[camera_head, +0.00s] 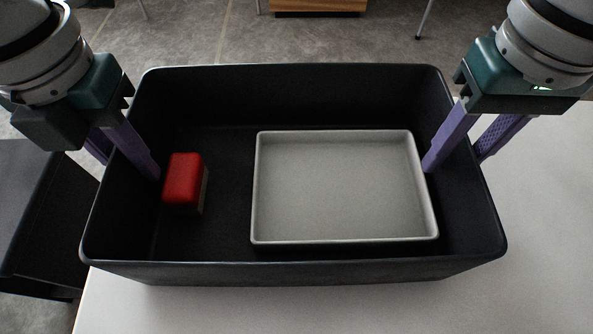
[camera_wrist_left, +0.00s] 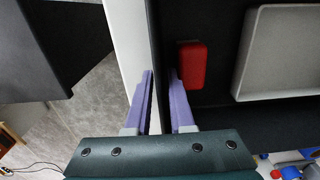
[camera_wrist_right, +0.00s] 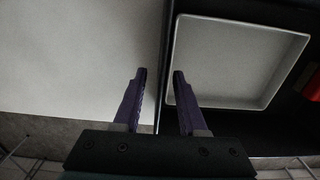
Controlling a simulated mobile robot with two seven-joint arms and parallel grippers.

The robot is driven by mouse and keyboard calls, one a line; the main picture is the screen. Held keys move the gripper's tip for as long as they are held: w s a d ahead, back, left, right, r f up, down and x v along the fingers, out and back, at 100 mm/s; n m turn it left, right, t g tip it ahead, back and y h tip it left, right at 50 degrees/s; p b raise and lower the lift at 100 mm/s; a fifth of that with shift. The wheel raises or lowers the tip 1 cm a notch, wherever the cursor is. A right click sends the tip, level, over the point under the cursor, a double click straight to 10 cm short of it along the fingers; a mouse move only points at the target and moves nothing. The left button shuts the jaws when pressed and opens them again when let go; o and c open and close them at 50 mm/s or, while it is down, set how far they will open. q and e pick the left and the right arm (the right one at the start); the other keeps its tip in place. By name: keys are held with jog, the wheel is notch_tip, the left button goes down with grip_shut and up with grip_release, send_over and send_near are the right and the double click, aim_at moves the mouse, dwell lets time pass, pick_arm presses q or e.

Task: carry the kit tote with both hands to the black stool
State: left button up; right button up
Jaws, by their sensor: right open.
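The kit tote (camera_head: 300,272) is a large black open box on a pale table, with its rim level. Inside it are a red-topped block (camera_head: 184,178) at the left and a shallow grey tray (camera_head: 345,185) at the right. My left gripper (camera_head: 130,166) straddles the tote's left wall, one finger inside and one outside; whether it pinches the wall is unclear. The left wrist view shows the wall (camera_wrist_left: 157,60) between its fingers. My right gripper (camera_head: 455,163) is open around the right wall (camera_wrist_right: 164,60), with visible room between its fingers. The black stool (camera_head: 40,215) stands at the left.
The pale table top (camera_head: 545,230) is clear to the right of the tote and in front of it. Grey floor (camera_head: 190,35) lies beyond. A wooden piece of furniture (camera_head: 318,6) and thin metal legs show at the far edge.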

pick_arm(q)
jog(key=shift+f, duration=0.35)
pick_arm(e)
jog(key=shift+f, duration=0.35)
pick_arm(q)
jog(key=shift+c, duration=0.2)
pick_arm(e)
jog(key=shift+c, duration=0.2)
pick_arm(q)
grip_shut()
pick_arm(e)
jog(key=c, duration=0.3)
grip_shut()
pick_arm(q)
jog(key=shift+r, duration=0.1)
